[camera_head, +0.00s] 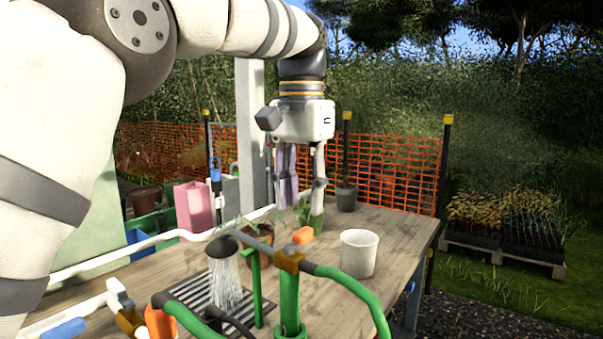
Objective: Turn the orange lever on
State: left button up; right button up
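An orange lever (302,236) sits on a brass valve (289,260) on top of a green standpipe (289,305), at the front middle of the table. A grey spray head (222,247) is joined to the valve by a thin pipe, and water streams (226,285) from it. My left gripper (303,200) points down above the lever in the picture, apart from it. Its fingers are spread, with nothing seen between them. How far behind the lever it is, I cannot tell. My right gripper is not in view.
The wooden table (395,228) holds a white pot (358,253) to the right of the valve. A green hose (350,290) runs off the valve. A second orange part (160,324) is at the front left. A pink container (193,206) stands at the back left.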

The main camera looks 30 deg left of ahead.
aim_at(302, 232)
pick_arm(q)
notch_tip(302, 232, up, 7)
jog(key=shift+f, duration=0.2)
jog(key=shift+s, duration=0.1)
dwell(0.4)
